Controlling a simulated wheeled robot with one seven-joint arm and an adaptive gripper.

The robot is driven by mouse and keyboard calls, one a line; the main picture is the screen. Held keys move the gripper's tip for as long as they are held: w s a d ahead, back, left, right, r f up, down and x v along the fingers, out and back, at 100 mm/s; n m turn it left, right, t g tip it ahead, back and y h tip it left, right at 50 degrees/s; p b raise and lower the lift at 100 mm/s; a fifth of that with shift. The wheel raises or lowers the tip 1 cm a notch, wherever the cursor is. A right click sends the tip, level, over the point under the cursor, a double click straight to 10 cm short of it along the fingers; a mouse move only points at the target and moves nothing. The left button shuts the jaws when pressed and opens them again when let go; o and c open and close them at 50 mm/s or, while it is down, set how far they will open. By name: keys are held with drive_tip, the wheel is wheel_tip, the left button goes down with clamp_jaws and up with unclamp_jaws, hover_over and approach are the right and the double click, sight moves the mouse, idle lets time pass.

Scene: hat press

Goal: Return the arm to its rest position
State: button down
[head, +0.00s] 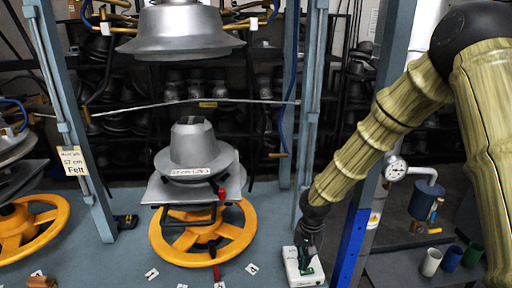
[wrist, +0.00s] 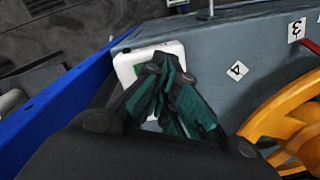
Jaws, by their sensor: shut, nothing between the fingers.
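My arm (head: 380,131) reaches from the upper right down to the bench at lower centre right. My gripper (head: 306,260) is at its end, pointing down over a small white box (head: 291,274). In the wrist view my gripper (wrist: 166,82) has its dark green fingers together with nothing between them. The white box (wrist: 127,65) lies beneath the fingertips and is partly hidden by them. I cannot tell whether the fingers touch it.
The hat press with its grey lower form (head: 195,147) and yellow handwheel (head: 236,238) stands left of my gripper. A blue post (head: 352,246) is close on the right. A pressure gauge (head: 396,169) and several cups (head: 452,258) are farther right. Numbered tags (wrist: 237,71) lie on the bench.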

drive_tip(key=s+a+f+n+y+b, duration=0.2)
drive_tip(key=s+a+f, duration=0.1)
drive_tip(key=s+f, duration=1.5)
drive_tip(key=s+d+f+n, duration=0.1)
drive_tip(key=s+d+f, duration=0.1)
drive_tip(key=s, duration=0.3)
drive_tip(key=s+d+f+n+h, duration=0.1)
drive_tip(key=s+d+f, duration=0.1)
drive_tip(key=s+f, duration=0.2)
drive_tip(key=s+d+f+n+h+b, duration=0.1)
drive_tip(key=s+d+f, duration=0.1)
drive_tip(key=s, duration=0.6)
drive_tip(key=shift+d+f, duration=0.4)
drive_tip(key=shift+d, duration=0.1)
